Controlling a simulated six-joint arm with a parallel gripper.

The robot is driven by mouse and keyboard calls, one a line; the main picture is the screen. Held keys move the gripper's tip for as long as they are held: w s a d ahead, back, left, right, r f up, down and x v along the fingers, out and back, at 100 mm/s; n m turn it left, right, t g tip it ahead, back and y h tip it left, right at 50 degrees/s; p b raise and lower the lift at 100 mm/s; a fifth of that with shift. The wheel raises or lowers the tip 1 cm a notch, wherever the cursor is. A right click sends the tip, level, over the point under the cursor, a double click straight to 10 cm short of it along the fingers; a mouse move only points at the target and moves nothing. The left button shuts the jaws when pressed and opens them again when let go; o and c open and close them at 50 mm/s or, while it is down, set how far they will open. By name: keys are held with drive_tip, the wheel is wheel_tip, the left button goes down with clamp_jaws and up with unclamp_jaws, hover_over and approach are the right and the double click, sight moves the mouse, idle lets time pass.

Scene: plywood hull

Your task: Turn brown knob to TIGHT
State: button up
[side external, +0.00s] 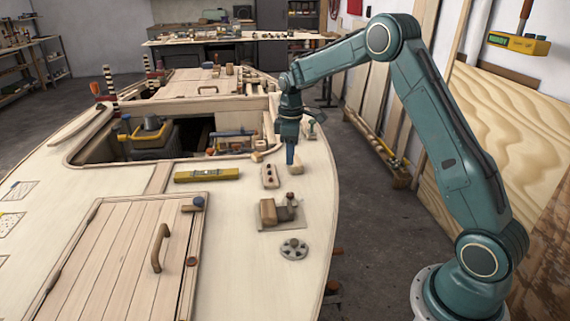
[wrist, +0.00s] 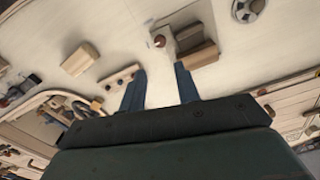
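A small brown knob (side external: 290,196) sits on a grey plate (side external: 268,226) on the pale plywood deck, beside a brown wooden block (side external: 268,211). In the wrist view the knob (wrist: 159,41) shows beyond the fingertips, roughly between their lines, with the block (wrist: 197,58) to its right. My gripper (side external: 290,157) points down above the deck, behind the knob in the side view and apart from it. In the wrist view my gripper (wrist: 162,82) has its two blue fingers spread with nothing between them. No TIGHT marking is readable, and the knob's setting cannot be told.
A wooden piece with dark dots (side external: 269,175) lies close by the gripper. A round grey disc with holes (side external: 293,249) is in front of the plate. A yellow level (side external: 207,175) lies left. The hatch (side external: 125,260) has a handle (side external: 160,248). An open cockpit (side external: 190,135) is behind.

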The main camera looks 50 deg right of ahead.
sight(290, 193)
wheel_tip(290, 193, down, 14)
drive_tip(key=shift+r, duration=0.2)
idle(0.5)
drive_tip(key=shift+c, duration=0.2)
clamp_jaws()
